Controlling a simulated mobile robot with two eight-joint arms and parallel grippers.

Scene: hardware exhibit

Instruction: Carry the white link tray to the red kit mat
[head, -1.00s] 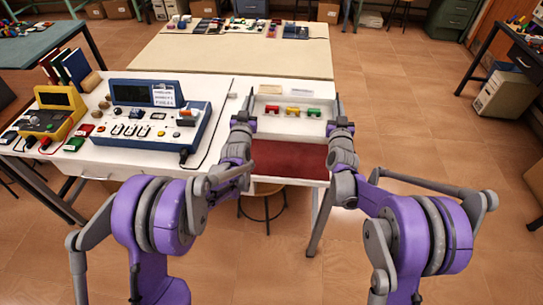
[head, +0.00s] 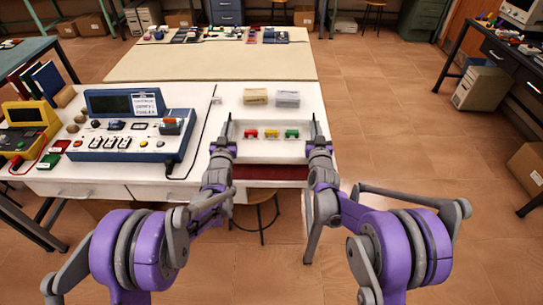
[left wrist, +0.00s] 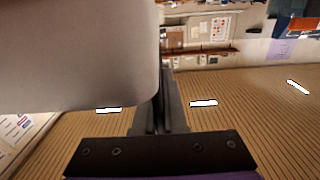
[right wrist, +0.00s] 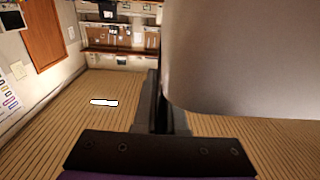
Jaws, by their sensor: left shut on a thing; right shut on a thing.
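The white link tray (head: 270,152) is in the middle of the head view, with a red link (head: 251,133), a yellow link (head: 271,133) and a green link (head: 292,133) in a row inside. My left gripper (head: 227,130) is shut on its left end and my right gripper (head: 316,130) on its right end. The tray's pale wall fills much of the left wrist view (left wrist: 75,55) and the right wrist view (right wrist: 240,60). The red kit mat (head: 270,172) shows as a strip below the tray's near side; the rest is hidden. I cannot tell whether the tray touches it.
Two small boxes, one tan (head: 255,96) and one grey (head: 288,99), lie behind the tray. A blue instrument (head: 135,130) with a cable stands to the left, beside a yellow meter (head: 25,125). A stool (head: 262,218) is under the table's front edge.

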